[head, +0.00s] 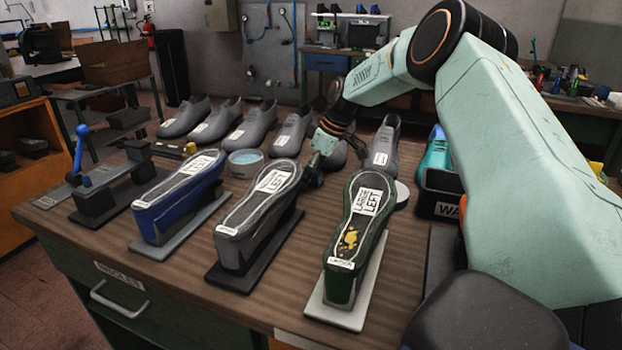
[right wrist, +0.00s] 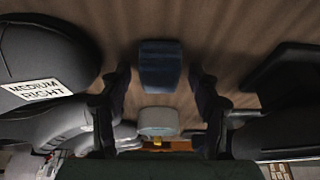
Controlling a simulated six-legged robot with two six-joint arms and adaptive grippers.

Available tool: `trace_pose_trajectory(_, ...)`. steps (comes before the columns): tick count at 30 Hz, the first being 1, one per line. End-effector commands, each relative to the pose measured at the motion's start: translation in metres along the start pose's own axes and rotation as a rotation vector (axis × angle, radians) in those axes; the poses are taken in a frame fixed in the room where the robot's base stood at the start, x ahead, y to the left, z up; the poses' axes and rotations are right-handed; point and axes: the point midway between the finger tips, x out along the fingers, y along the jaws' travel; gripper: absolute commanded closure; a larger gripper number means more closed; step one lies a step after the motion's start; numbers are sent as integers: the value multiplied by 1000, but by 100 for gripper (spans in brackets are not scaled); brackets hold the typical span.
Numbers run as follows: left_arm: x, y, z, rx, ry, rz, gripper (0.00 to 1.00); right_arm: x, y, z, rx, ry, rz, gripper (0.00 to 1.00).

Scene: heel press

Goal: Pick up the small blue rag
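The small blue rag (right wrist: 160,66) shows in the right wrist view as a dark blue folded block on the wooden table, between the two finger tips. My right gripper (right wrist: 159,78) is open around it, with a gap on each side. In the head view my right gripper (head: 316,172) is low over the table, behind the grey last marked LEFT. The rag is hidden in the head view. My left gripper is not in view.
Blue (head: 176,205), grey (head: 257,213) and green (head: 358,225) lasts stand on plates along the table's front. Grey shoes (head: 240,125) line the back. A round tin (head: 246,163) stands between them. A dark last marked MEDIUM RIGHT (right wrist: 45,65) is close left in the wrist view.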

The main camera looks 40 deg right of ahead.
Motion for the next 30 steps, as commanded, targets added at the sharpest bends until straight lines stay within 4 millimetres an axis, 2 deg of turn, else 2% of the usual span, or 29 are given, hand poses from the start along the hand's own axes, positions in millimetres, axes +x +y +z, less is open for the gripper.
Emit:
trace_pose_trajectory(2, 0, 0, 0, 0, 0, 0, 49, 0, 0, 0, 0, 0, 0, 48)
trace_pose_trajectory(16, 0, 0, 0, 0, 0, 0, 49, 0, 0, 0, 0, 0, -1, 87)
trace_pose_trajectory(24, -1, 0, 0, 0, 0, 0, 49, -3, 0, -1, 0, 0, -1, 88)
trace_pose_trajectory(30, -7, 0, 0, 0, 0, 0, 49, -32, 0, -14, -1, 3, 1, 88)
